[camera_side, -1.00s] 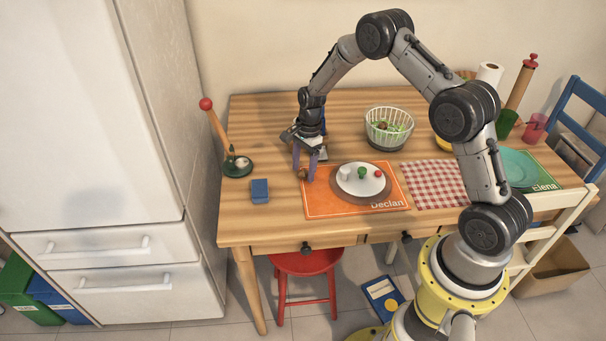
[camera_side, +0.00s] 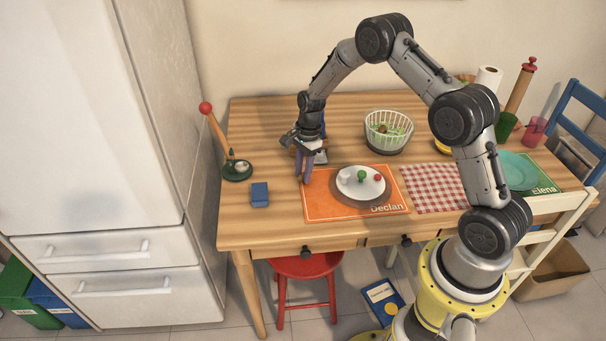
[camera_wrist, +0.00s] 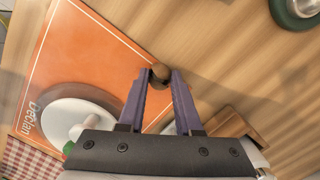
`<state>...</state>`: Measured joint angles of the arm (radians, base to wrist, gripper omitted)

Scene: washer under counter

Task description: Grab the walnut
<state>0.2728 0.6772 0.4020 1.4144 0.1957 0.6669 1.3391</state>
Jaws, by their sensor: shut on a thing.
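The walnut (camera_wrist: 160,73) is a small brown ball, seen in the wrist view between the two purple fingertips of my gripper (camera_wrist: 159,79). The gripper is shut on it, with a fingertip on each side. In the side view my gripper (camera_side: 304,179) points down at the left edge of the orange placemat (camera_side: 325,208). The walnut cannot be made out there behind the fingers. Whether it is clear of the table I cannot tell.
A plate (camera_side: 348,188) with small items on it is right of my gripper. A blue block (camera_side: 260,191) lies to the left. A white wire basket (camera_side: 371,138) stands behind, and a green-based stand with a red-topped rod (camera_side: 237,171) is at far left.

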